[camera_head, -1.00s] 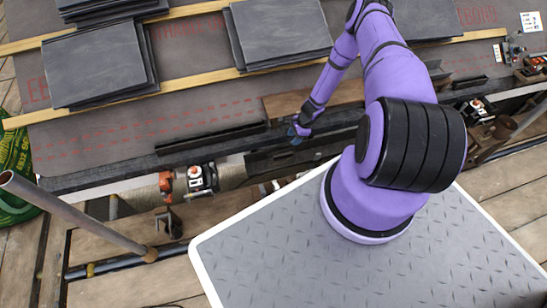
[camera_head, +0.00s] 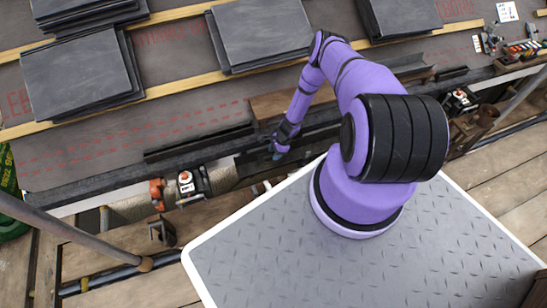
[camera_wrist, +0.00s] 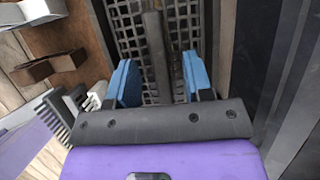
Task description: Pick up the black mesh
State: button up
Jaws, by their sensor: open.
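The black mesh (camera_wrist: 182,24) shows in the wrist view as a dark grid with a solid raised bar (camera_wrist: 157,55) down its middle. My gripper (camera_wrist: 160,80) is open, with one blue fingertip on each side of that bar. I see small gaps between the bar and the fingertips; the depth is hard to judge. In the head view my gripper (camera_head: 279,149) hangs by the roof's lower edge, beside a brown board (camera_head: 290,103). I cannot clearly make out the mesh there.
Stacks of grey slates (camera_head: 80,75) lie on the wooden battens up the roof. An orange and white tool (camera_head: 188,184) sits left of my gripper at the eaves. A metal scaffold pole (camera_head: 70,238) crosses the lower left. Grey pronged pieces (camera_wrist: 72,105) lie left in the wrist view.

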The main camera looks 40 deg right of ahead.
jog(key=shift+a+f, duration=0.1)
jog(key=shift+f, duration=0.3)
jog(key=shift+f, duration=0.15)
grip_shut()
